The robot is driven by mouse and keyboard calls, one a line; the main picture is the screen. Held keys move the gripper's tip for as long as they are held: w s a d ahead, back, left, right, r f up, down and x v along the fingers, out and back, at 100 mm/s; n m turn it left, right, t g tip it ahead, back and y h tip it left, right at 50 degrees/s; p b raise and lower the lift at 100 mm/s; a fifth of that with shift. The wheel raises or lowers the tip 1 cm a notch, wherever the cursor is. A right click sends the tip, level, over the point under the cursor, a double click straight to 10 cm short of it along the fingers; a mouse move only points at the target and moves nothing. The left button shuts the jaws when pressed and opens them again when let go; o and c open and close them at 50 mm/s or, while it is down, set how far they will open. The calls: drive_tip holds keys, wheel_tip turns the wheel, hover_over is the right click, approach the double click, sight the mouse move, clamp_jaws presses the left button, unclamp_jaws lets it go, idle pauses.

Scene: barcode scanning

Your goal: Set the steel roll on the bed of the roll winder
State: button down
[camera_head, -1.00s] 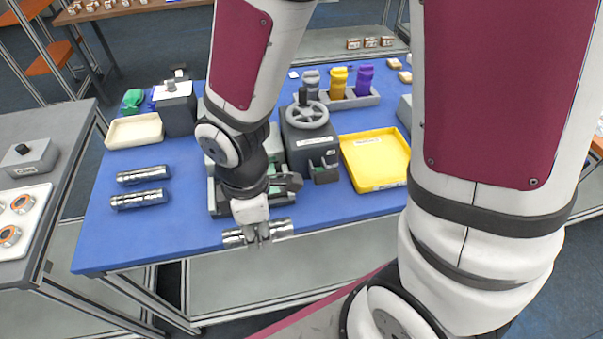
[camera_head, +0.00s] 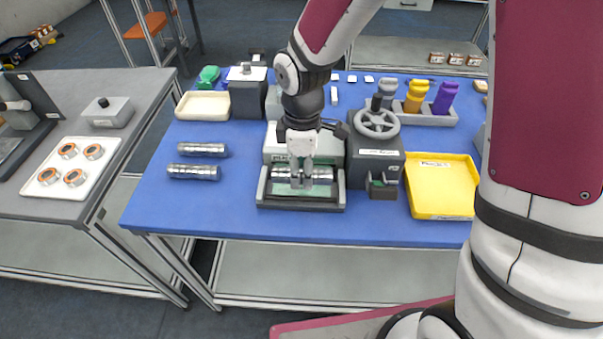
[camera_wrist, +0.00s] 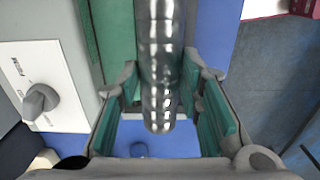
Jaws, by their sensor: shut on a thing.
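The steel roll (camera_head: 318,173), shiny and ribbed, lies level left to right between my gripper's fingers. My gripper (camera_head: 300,178) points down and is shut on it around its middle. In the wrist view the roll (camera_wrist: 161,50) runs up the picture between the green finger pads of my gripper (camera_wrist: 164,108). The roll winder (camera_head: 273,143) is a pale and grey machine; its bed (camera_head: 300,207) has a dark frame with a greenish inside. The roll is over the bed, between its side walls. I cannot tell whether it touches the bed.
Two more steel rolls (camera_head: 203,150) (camera_head: 194,172) lie on the blue table (camera_head: 180,215) at left. A grey handwheel unit (camera_head: 375,150) stands close right of the winder, with a yellow tray (camera_head: 440,190) beyond. A cream tray (camera_head: 203,106) is behind left.

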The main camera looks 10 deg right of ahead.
sight(301, 178)
drive_tip(key=shift+w+f, duration=0.15)
drive_tip(key=shift+w, duration=0.3)
drive_tip(key=shift+f, duration=1.65)
drive_tip(key=shift+f, duration=0.15)
drive_tip(key=c, duration=1.1)
unclamp_jaws()
